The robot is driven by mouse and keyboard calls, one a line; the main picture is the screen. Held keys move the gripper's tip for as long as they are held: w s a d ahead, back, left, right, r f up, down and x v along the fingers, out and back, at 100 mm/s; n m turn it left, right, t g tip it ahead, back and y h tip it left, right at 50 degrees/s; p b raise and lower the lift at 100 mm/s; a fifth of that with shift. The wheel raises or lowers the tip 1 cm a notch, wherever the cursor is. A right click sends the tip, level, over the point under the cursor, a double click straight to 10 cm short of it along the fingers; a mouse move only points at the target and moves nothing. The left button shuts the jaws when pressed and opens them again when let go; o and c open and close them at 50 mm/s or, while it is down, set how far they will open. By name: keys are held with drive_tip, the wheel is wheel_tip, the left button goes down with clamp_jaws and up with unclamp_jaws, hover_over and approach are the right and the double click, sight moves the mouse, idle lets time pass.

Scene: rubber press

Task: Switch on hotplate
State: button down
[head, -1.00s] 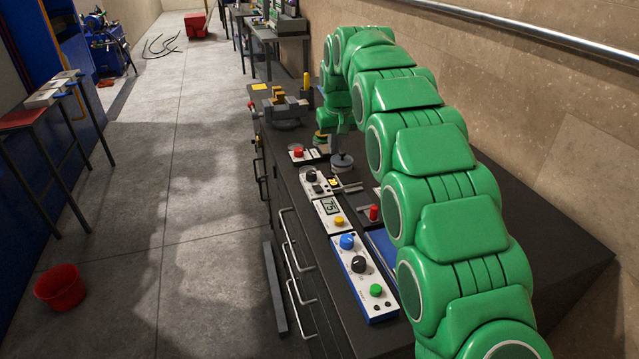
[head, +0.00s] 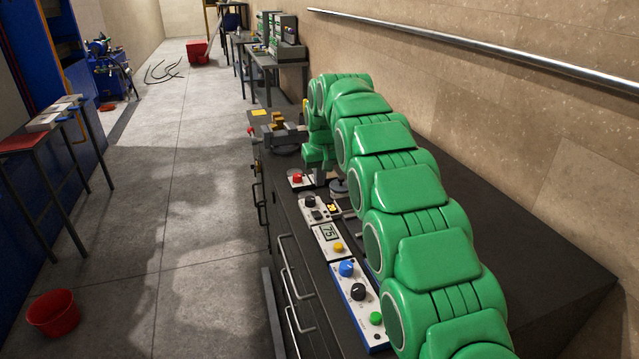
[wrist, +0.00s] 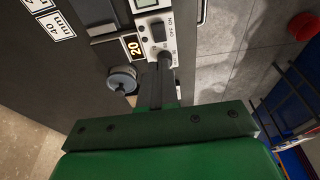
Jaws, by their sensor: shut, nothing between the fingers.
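In the wrist view, my gripper (wrist: 165,68) is shut and empty. Its fingertips are over or against the near end of a white control panel (wrist: 144,50). The panel carries a black switch (wrist: 158,31) with ON and OFF printed beside it. The fingers hide part of the panel's near end, and I cannot tell if they touch it. In the head view, the panel (head: 323,215) with a black knob and a small black switch lies on the bench's front edge. My green arm reaches over the bench, and its links largely hide the fingers there.
A panel with a red button (head: 297,179), a "75" display panel (head: 327,233) and a blue-edged panel (head: 360,300) line the bench edge. A vise (head: 284,135) stands farther back.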

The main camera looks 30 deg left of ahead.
hover_over(317, 216)
drive_tip(key=f, duration=1)
drive_tip(key=shift+s+d, duration=0.15)
drive_tip(key=shift+d, duration=0.1)
drive_tip(key=shift+d+f, duration=0.1)
drive_tip(key=shift+f, duration=0.8)
drive_tip(key=shift+s+f+y, duration=0.15)
drive_tip(key=shift+f+y, duration=0.1)
drive_tip(key=shift+y, duration=0.05)
drive_tip(key=shift+t, duration=0.3)
drive_tip(key=shift+w+a+r, duration=0.25)
drive_tip(key=shift+w+a, duration=0.2)
drive_tip(key=shift+r, duration=0.2)
